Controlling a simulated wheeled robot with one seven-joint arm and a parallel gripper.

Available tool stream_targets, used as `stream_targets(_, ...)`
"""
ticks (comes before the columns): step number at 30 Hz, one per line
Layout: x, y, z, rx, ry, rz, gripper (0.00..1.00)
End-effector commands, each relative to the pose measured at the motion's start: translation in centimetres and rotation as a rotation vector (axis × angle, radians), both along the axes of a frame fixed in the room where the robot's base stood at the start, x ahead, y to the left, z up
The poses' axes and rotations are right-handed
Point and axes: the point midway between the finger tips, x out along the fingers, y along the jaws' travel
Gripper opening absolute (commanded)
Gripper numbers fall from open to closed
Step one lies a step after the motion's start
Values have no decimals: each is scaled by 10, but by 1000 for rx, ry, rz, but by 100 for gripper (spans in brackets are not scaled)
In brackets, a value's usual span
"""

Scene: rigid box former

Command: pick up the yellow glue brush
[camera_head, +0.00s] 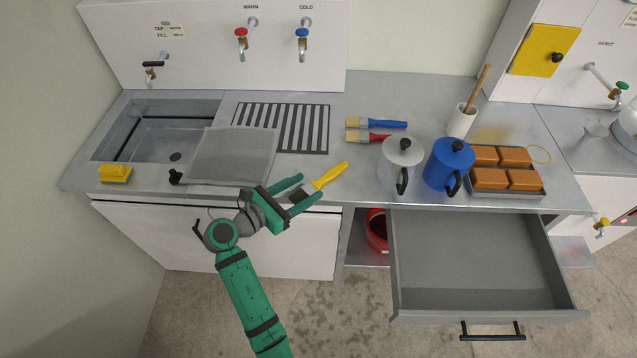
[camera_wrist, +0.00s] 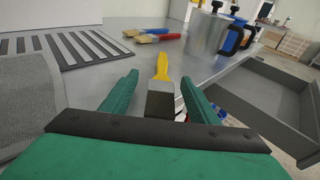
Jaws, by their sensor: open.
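The yellow glue brush (camera_head: 330,176) lies on the grey counter near its front edge, its yellow handle pointing up and right and its dark bristle end toward my gripper. In the wrist view the brush (camera_wrist: 161,68) shows ahead, with its dark grey head (camera_wrist: 160,101) between the fingers as seen from there. My gripper (camera_head: 301,187) is open and empty of any grip, with one green finger on either side of the brush's head end. The wrist view shows both fingers (camera_wrist: 158,90) apart. Whether they touch the brush or counter cannot be told.
A blue brush (camera_head: 390,124) and a red brush (camera_head: 375,138) lie behind. A silver pot (camera_head: 400,165) and a blue pot (camera_head: 447,165) stand to the right. An open drawer (camera_head: 480,318) juts out below them. A grey mesh mat (camera_head: 232,157) lies left.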

Motion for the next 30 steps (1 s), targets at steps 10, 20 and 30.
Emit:
stream_targets(10, 20, -30, -7, 0, 1, -8, 55)
stream_targets(20, 20, -28, -7, 1, 1, -5, 21)
stream_targets(30, 20, -28, -7, 0, 0, -4, 6)
